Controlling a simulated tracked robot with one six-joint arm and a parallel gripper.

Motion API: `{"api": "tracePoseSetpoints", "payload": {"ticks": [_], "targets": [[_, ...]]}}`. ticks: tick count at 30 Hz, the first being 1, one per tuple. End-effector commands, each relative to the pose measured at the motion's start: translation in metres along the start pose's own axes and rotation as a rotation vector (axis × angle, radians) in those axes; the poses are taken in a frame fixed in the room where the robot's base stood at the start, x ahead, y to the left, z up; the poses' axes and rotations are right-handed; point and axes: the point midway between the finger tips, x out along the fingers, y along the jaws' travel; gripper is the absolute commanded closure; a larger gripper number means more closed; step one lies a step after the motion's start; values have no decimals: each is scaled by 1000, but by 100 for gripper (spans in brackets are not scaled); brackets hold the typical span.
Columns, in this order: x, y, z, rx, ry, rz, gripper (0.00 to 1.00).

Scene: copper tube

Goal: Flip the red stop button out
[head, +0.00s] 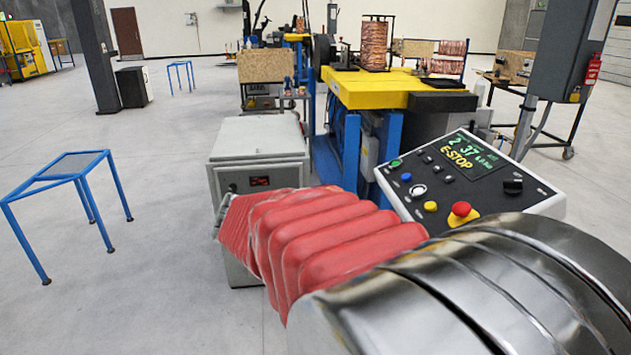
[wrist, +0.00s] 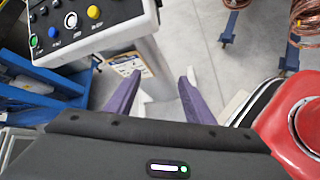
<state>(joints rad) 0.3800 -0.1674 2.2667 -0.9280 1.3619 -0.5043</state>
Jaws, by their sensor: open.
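The red stop button (head: 461,209) sits on a yellow base at the near edge of the sloped control panel (head: 528,200) in the head view. The panel's screen (head: 468,154) reads "E-STOP" in yellow. In the wrist view part of the panel (wrist: 120,18) shows at the upper left, but the red button is outside that picture. My gripper (wrist: 161,76) shows as two purple fingers, spread apart with nothing between them, below and right of the panel's visible part. In the head view my gripper cannot be made out; my arm crosses in front of the panel's lower edge.
The panel also carries a yellow button (head: 430,206), a white-ringed button (head: 418,191), a blue button (head: 406,177) and a black knob (head: 513,187). A grey cabinet (head: 258,140) stands left of the panel. A yellow-topped machine (head: 375,88) stands behind it. Open floor lies to the left.

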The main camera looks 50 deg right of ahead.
Motion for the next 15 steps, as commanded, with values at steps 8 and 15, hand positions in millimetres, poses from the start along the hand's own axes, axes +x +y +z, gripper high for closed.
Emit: {"api": "tracePoseSetpoints", "payload": {"ticks": [8,15], "targets": [[47,63,53,-256,-383,14,52],[70,105,82,-432,-632,2,52]]}}
